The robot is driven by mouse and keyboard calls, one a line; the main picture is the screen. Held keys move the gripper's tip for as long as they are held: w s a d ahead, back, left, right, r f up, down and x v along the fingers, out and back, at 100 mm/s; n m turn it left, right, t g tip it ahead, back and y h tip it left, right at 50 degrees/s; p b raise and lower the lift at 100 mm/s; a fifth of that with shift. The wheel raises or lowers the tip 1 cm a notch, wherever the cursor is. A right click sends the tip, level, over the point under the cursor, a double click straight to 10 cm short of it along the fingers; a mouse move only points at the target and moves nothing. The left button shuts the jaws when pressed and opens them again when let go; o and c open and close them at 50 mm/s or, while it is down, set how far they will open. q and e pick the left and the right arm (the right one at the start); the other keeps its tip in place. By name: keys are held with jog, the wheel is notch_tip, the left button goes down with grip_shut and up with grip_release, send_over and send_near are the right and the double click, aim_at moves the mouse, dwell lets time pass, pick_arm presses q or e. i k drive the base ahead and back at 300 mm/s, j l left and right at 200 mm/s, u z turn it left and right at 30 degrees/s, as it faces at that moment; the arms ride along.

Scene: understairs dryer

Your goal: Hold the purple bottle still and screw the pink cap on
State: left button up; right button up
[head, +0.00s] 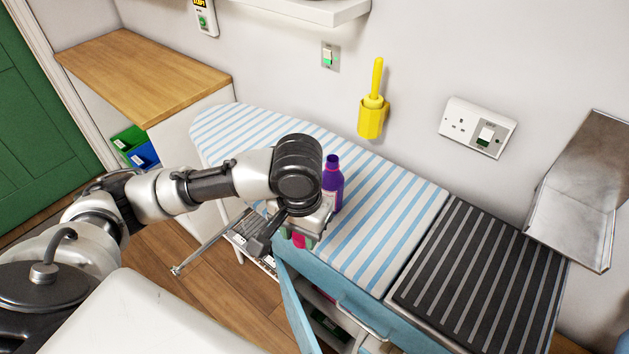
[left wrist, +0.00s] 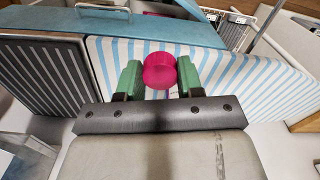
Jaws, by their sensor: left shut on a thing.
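The purple bottle (head: 332,187) stands upright on the striped ironing board, its neck open at the top. It is partly hidden behind my left wrist. My left gripper (head: 300,238) is in front of the bottle, over the board's near edge, and apart from it as far as I can see. In the left wrist view its green fingertips (left wrist: 160,80) are shut on the round pink cap (left wrist: 160,70). A bit of pink also shows below the gripper in the head view. My right gripper is in neither view.
The blue-and-white ironing board (head: 385,215) has clear room right of the bottle. A dark striped panel (head: 480,275) adjoins it. A yellow brush in a holder (head: 373,105) hangs on the wall behind. A wire rack (head: 250,235) sits below left.

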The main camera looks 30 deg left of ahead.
aim_at(333, 179)
jog(key=j+z, duration=0.15)
jog(key=j, duration=0.3)
jog(key=k+j+z, duration=0.15)
jog(key=j, duration=0.3)
jog(key=k+j+z, duration=0.15)
jog(key=j, duration=0.25)
